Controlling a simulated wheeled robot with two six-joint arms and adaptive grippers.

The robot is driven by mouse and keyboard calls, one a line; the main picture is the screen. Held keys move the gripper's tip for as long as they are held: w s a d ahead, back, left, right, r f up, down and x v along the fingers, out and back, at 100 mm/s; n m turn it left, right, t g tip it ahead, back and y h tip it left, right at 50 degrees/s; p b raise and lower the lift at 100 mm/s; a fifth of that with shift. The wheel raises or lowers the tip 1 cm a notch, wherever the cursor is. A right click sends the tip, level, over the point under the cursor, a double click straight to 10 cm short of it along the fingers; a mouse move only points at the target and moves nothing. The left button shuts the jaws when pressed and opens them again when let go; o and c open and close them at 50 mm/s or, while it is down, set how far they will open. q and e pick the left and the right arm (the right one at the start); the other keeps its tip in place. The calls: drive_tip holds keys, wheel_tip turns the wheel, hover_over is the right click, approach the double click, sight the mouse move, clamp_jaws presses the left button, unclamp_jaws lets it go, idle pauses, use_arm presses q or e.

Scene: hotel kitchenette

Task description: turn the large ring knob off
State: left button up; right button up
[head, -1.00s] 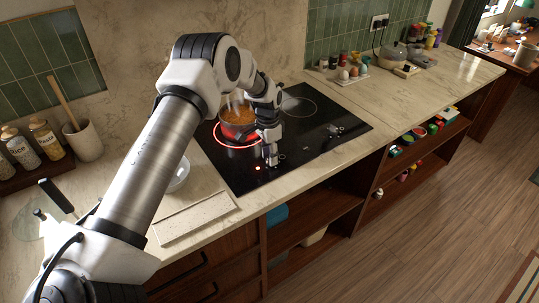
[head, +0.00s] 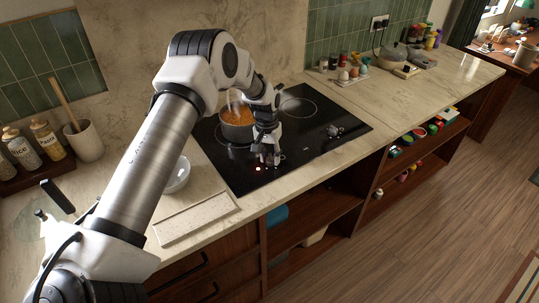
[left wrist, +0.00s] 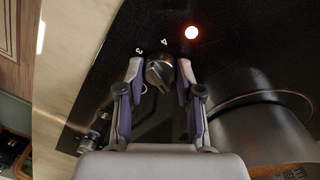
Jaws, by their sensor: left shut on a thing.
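The large ring knob (left wrist: 160,73) is a dark round knob with a raised grip on the black cooktop (head: 310,140). In the left wrist view it sits between my fingertips, with the numerals 3 and 4 printed beside it. My left gripper (head: 266,160) points down at the cooktop's front edge and is shut on the knob; the gripper hides most of the knob in the head view. A red indicator light (left wrist: 191,32) is lit near the knob. The large ring under the pot looks dark. My right gripper is not in view.
A dark pot (head: 236,134) of orange food stands on the cooktop just behind my gripper. A white bowl (head: 178,174) and a pale board (head: 195,220) lie left of the cooktop.

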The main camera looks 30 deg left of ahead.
sight(267, 158)
use_arm(q)
drive_tip(key=n+p, duration=0.1)
drive_tip(key=n, duration=0.3)
drive_tip(key=shift+s+f, duration=0.1)
drive_tip(key=shift+f, duration=0.05)
idle(0.4)
drive_tip(key=o, duration=1)
drive_tip(key=shift+o, duration=0.8)
drive_tip(key=shift+w+f, duration=0.1)
drive_tip(key=shift+w, duration=0.15)
wheel_tip(267, 158, up, 12)
drive_tip(key=shift+s+a, duration=0.25)
drive_tip(key=shift+a, duration=0.15)
